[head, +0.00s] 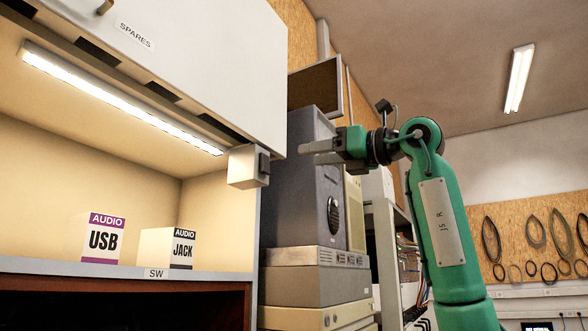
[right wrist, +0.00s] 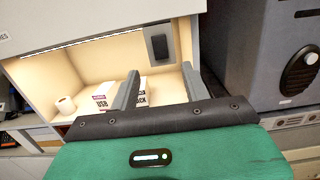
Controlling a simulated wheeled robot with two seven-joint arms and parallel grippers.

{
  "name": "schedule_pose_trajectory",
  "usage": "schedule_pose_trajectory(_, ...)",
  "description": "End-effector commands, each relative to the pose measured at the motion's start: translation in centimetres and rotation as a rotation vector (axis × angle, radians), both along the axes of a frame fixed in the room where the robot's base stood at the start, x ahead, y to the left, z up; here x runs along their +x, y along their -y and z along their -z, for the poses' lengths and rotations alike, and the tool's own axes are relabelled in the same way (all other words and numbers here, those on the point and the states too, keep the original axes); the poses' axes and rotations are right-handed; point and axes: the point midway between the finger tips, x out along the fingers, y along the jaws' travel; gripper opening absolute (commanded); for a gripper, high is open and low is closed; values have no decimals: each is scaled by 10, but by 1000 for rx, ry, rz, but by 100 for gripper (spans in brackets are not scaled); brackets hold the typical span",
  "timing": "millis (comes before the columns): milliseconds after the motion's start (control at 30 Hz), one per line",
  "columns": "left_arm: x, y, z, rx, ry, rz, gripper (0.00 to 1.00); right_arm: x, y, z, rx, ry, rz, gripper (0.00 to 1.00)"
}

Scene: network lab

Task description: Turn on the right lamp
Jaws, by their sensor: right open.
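A long strip lamp (head: 120,100) under the white wall cabinet glows in the head view; it also shows lit in the right wrist view (right wrist: 95,40). I cannot tell whether it is the right lamp. A pale box with a dark rocker switch (head: 263,164) hangs at the strip's right end. The dark switch plate faces me in the right wrist view (right wrist: 158,44). My right gripper (head: 306,152) is open and empty, just right of the switch and apart from it. Its two fingers (right wrist: 160,82) point toward the shelf, below the switch in the wrist view. My left gripper is out of view.
A USB box (head: 104,241) and a jack box (head: 181,250) stand on the shelf. A dark computer tower (head: 310,185) stands close beside the cabinet, behind my right gripper. A ceiling lamp (head: 519,78) is lit. Cables hang on the far wall.

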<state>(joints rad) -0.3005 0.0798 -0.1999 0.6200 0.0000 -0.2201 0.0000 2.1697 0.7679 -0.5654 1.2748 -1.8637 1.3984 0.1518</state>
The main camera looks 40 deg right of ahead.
Motion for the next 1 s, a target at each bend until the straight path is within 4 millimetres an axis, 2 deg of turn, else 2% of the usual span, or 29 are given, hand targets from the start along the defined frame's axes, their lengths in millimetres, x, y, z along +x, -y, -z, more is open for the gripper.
schedule_pose_trajectory(33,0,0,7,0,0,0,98,-9,4,3,1,3,1,47)
schedule_pose_trajectory(133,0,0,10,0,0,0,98,-21,9,4,1,1,2,47)
schedule_pose_trajectory(300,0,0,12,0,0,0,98,-30,13,4,1,0,0,47)
schedule_pose_trajectory(1000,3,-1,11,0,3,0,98,-31,13,3,1,0,0,47)
